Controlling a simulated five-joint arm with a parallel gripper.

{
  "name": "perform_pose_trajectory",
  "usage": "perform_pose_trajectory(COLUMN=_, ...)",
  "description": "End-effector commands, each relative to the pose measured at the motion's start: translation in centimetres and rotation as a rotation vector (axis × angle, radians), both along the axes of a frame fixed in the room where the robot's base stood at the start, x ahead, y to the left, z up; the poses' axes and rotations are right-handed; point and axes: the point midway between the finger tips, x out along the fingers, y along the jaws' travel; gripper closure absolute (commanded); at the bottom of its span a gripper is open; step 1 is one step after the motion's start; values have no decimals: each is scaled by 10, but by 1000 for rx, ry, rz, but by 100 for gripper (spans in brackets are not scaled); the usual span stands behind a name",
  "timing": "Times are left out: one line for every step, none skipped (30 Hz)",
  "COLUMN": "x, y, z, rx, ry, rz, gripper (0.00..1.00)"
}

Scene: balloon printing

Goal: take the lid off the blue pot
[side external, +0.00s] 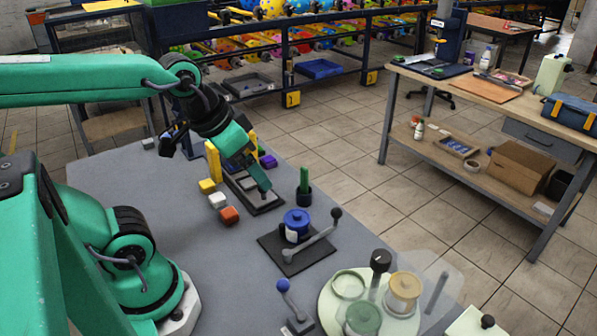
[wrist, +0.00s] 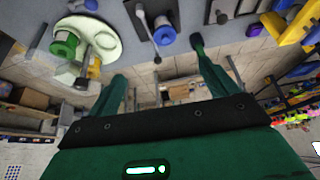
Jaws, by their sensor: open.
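The blue pot (side external: 292,236) stands upright on a dark square plate in the middle of the table. Its blue lid (side external: 296,217) appears to sit on top, with a small raised knob. In the wrist view, blue shows on the pot (wrist: 166,37) beyond my fingers, slightly left of the right finger. My gripper (side external: 259,181) is open and empty. It hangs above the table, to the upper left of the pot in the side view and apart from it. Both green fingers of my gripper (wrist: 158,62) show widely parted in the wrist view.
A grey lever (side external: 312,243) with a dark ball end lies beside the pot. A green stick in a black cup (side external: 304,194) stands behind it. A pale round tray (side external: 330,304) with several pots is in front. Coloured blocks (side external: 228,215) lie left. Bare table (side external: 190,245) spreads left.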

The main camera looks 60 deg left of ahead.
Motion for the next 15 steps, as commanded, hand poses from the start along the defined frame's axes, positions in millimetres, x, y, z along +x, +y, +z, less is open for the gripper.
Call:
perform_pose_trajectory(x=4, y=0, z=-2, rx=2, ry=18, rz=-3, gripper=14)
perform_pose_trajectory(x=7, y=1, z=-3, rx=4, ry=28, rz=-6, gripper=14)
perform_pose_trajectory(x=11, y=1, z=-4, rx=7, ry=42, rz=-10, gripper=14)
perform_pose_trajectory(x=14, y=1, z=-5, rx=9, ry=55, rz=-14, gripper=14)
perform_pose_trajectory(x=17, y=1, z=-7, rx=10, ry=67, rz=-18, gripper=14)
perform_pose_trajectory(x=22, y=2, z=-9, rx=13, ry=85, rz=-24, gripper=14)
perform_pose_trajectory(x=25, y=2, z=-10, rx=15, ry=98, rz=-27, gripper=14)
perform_pose_trajectory(x=29, y=2, z=-12, rx=17, ry=112, rz=-32, gripper=14)
perform_pose_trajectory(x=34, y=3, z=-15, rx=19, ry=130, rz=-38, gripper=14)
perform_pose_trajectory(x=37, y=3, z=-17, rx=21, ry=144, rz=-43, gripper=14)
perform_pose_trajectory(x=41, y=4, z=-19, rx=22, ry=157, rz=-47, gripper=14)
perform_pose_trajectory(x=46, y=4, z=-22, rx=24, ry=176, rz=-53, gripper=14)
perform_pose_trajectory(x=49, y=4, z=-25, rx=25, ry=189, rz=-58, gripper=14)
perform_pose_trajectory(x=53, y=5, z=-27, rx=27, ry=203, rz=-62, gripper=14)
perform_pose_trajectory(x=58, y=5, z=-31, rx=29, ry=221, rz=-69, gripper=14)
